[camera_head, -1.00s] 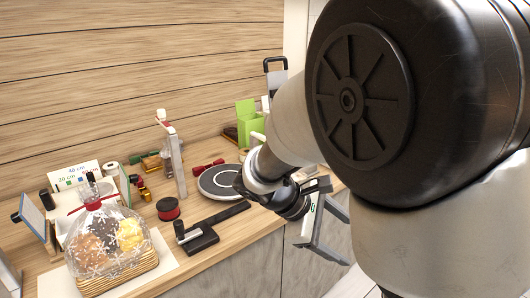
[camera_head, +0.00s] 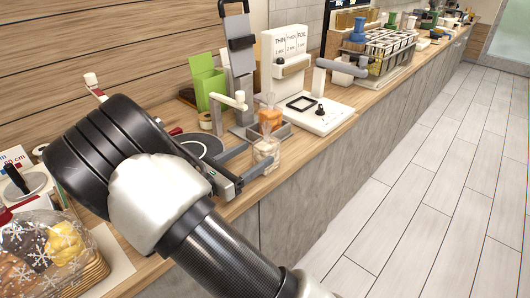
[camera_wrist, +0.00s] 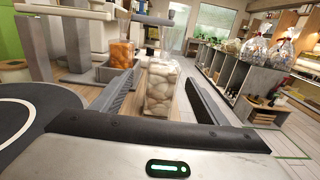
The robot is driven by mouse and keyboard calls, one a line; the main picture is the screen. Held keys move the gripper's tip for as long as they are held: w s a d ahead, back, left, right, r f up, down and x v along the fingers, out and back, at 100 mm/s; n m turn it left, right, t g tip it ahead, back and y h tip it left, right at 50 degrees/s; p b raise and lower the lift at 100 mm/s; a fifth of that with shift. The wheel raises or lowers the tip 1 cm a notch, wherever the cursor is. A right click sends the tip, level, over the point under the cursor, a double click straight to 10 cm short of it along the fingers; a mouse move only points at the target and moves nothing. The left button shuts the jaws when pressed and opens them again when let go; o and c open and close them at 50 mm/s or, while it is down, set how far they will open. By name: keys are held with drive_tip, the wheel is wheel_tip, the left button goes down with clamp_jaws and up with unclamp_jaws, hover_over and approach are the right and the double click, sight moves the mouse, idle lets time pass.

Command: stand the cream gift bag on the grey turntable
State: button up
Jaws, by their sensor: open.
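The cream gift bag (camera_head: 266,150), a clear bag with pale, rounded contents and a gathered top, stands upright near the counter's front edge. In the wrist view the bag (camera_wrist: 160,88) shows between the two fingers, with gaps at its sides. My gripper (camera_head: 258,156) is open around or just short of it; I cannot tell how deep the bag sits. In the wrist view my gripper (camera_wrist: 163,86) points level towards the bag. The grey turntable (camera_head: 205,143), a round disc with a pale ring, is bare where visible; it also shows at the left of the wrist view (camera_wrist: 30,118).
An orange-filled bag (camera_head: 270,116) stands in a grey tray (camera_wrist: 105,72) behind the cream bag. A post with a pale arm (camera_head: 216,112) rises by the turntable. A white machine (camera_head: 318,117) is to the right. A snowflake-patterned bag (camera_head: 40,245) is at near left.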

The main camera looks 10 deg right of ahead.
sight(275, 142)
drive_tip(key=b+x, duration=0.1)
drive_tip(key=x, duration=0.8)
drive_tip(key=shift+d, duration=0.35)
drive_tip(key=c, duration=1.2)
